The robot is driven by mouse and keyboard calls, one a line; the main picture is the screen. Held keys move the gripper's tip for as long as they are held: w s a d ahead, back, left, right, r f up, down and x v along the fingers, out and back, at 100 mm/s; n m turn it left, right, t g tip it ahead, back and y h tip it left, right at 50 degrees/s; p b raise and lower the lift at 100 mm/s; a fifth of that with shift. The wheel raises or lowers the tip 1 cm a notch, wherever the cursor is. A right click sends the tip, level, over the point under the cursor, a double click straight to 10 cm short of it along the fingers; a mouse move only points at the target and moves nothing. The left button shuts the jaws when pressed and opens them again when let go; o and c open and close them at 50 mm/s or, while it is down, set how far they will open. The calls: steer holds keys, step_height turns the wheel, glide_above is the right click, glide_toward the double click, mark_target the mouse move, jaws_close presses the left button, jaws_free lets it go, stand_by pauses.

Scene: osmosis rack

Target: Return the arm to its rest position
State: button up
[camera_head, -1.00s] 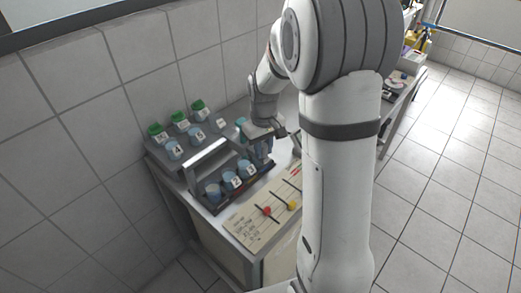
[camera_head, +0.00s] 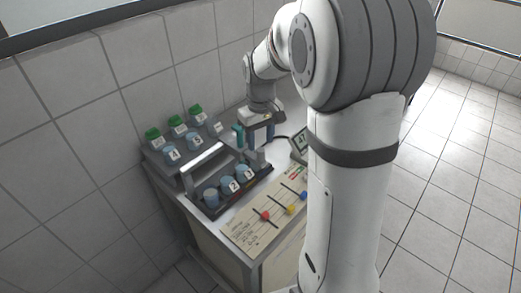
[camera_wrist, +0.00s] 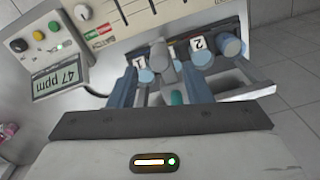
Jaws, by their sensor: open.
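My gripper (camera_head: 256,138) hangs below my bent arm, above the back right end of the dark front rack (camera_head: 206,211). In the wrist view my gripper (camera_wrist: 160,88) has its two blue-grey fingers apart, pointing towards the rack. No cup is clearly held between them. A grey post and a small teal piece (camera_wrist: 178,97) show between or behind the fingers; I cannot tell how far off they are. Cup 1 (camera_wrist: 147,76) and cup 2 (camera_wrist: 201,58) sit in the rack beyond the fingertips. My upper arm hides the right of the bench in the head view.
Behind the front rack, a raised shelf holds cup 4 (camera_head: 172,156), cup 5 (camera_head: 196,143) and green-capped bottles (camera_head: 177,121). A grey handle bar (camera_head: 204,160) spans the rack. A slider board (camera_head: 262,225) lies in front; a 47 ppm meter (camera_wrist: 58,81) stands beside it. A tiled wall is left.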

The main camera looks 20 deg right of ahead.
steer(key=shift+r, duration=1.1)
steer(key=s+a+r+m+t, duration=0.1)
steer(key=s, duration=0.9)
steer(key=s+a+r+m+t, duration=0.1)
steer(key=s+r+m+t, duration=0.1)
steer(key=s, duration=0.8)
steer(key=shift+s+a+r+b, duration=0.15)
steer(key=shift+s+a+b, duration=0.05)
steer(key=shift+s+b, duration=0.1)
